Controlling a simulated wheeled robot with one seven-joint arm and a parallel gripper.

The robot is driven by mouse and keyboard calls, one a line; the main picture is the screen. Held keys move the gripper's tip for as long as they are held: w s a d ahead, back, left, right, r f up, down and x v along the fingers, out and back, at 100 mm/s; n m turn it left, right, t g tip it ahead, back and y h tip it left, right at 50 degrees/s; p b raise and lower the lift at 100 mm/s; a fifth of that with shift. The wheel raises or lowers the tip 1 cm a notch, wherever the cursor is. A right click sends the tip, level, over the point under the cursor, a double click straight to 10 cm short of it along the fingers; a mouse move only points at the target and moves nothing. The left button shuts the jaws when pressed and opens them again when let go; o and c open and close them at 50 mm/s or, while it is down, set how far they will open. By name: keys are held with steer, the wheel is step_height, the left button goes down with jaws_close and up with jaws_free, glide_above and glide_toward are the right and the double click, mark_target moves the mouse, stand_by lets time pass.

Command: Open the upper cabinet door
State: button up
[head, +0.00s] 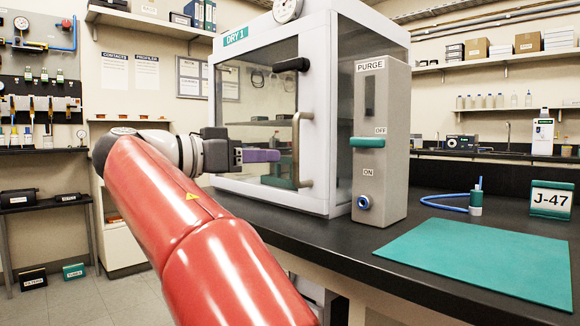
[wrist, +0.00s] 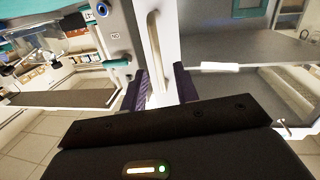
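The white dry cabinet (head: 325,110) labelled DRY 1 stands on the black bench. Its glass-fronted door (head: 255,85) looks shut. A vertical bar handle (head: 297,150) is on the door's right side, and a black latch lever (head: 291,65) sits near the top right. My gripper (head: 279,155), with purple fingers, is just left of the bar handle at about its mid-height. In the wrist view the fingers (wrist: 160,88) are apart, with the pale handle (wrist: 155,50) showing between them. I cannot tell whether either finger touches it.
A grey PURGE box (head: 380,110) with a green lever (head: 367,142) near OFF stands close right of the cabinet. A teal mat (head: 490,260), a blue-tubed bottle (head: 476,200) and a J-47 sign (head: 551,198) lie further right. Floor at left is open.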

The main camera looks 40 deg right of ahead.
mark_target(295, 177)
steer(key=shift+m+g, duration=0.3)
steer(key=shift+m, duration=0.3)
steer(key=d, duration=0.5)
steer(key=d+r, duration=0.1)
steer(key=d, duration=0.1)
steer(key=shift+s+d, duration=0.3)
steer(key=shift+d, duration=0.1)
jaws_close()
